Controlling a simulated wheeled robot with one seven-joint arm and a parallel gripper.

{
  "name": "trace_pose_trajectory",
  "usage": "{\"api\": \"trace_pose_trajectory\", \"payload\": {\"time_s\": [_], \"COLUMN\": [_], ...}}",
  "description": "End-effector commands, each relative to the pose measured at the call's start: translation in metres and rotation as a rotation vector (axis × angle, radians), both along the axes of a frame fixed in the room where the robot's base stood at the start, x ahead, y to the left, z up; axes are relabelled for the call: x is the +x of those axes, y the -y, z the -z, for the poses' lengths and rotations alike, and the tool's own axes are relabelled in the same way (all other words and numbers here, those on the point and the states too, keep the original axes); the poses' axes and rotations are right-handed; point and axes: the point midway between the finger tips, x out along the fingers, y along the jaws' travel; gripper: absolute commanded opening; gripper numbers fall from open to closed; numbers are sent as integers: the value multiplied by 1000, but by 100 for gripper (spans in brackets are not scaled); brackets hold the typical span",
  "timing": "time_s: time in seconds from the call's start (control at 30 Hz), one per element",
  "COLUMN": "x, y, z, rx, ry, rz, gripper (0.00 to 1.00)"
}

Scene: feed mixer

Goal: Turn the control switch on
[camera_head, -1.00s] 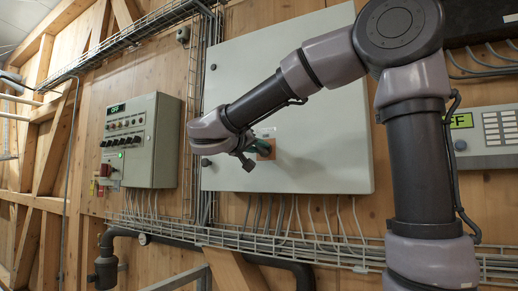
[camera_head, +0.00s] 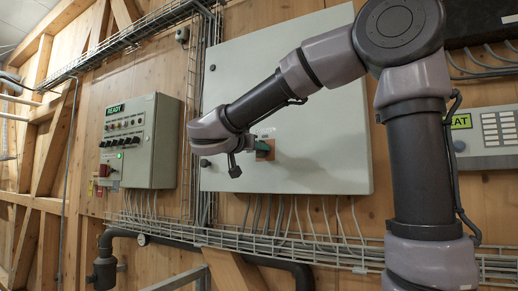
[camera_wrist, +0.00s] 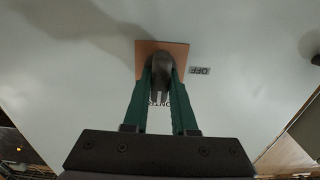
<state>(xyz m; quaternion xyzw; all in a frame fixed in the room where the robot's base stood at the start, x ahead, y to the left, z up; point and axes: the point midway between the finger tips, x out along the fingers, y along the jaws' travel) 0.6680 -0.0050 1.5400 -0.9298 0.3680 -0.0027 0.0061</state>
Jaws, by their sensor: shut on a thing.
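The control switch is a dark grey knob (camera_wrist: 162,66) on a square orange-brown plate (camera_wrist: 178,48), on the front of a large pale cabinet (camera_head: 310,100). My gripper (camera_wrist: 161,78), with green fingers, is shut on the knob, one finger on each side. In the wrist view the knob points down the picture, in line with the fingers. An upside-down "OFF" label (camera_wrist: 200,71) sits to the right of the plate. Another label below the knob is partly hidden by the fingers. In the head view my gripper (camera_head: 262,150) covers most of the switch.
A panel (camera_head: 490,137) at right has a lit display, partly hidden by my arm, showing "EAT". A cable tray (camera_head: 300,243) and dark pipe (camera_head: 125,233) run below.

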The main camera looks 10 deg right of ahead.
Motion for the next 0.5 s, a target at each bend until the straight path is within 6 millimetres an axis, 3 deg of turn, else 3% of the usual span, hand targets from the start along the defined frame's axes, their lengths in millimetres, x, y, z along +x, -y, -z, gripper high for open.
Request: {"api": "trace_pose_trajectory", "payload": {"time_s": [0.33,0.37,0.4,0.43,0.5], "x": [0,0,0,0,0], "y": [0,0,0,0,0], "z": [1,1,1,1,1], "rx": [3,3,3,3,3], "ry": [0,0,0,0,0], "rz": [2,2,1,1,1], "gripper": [0,33,48,55,55]}}
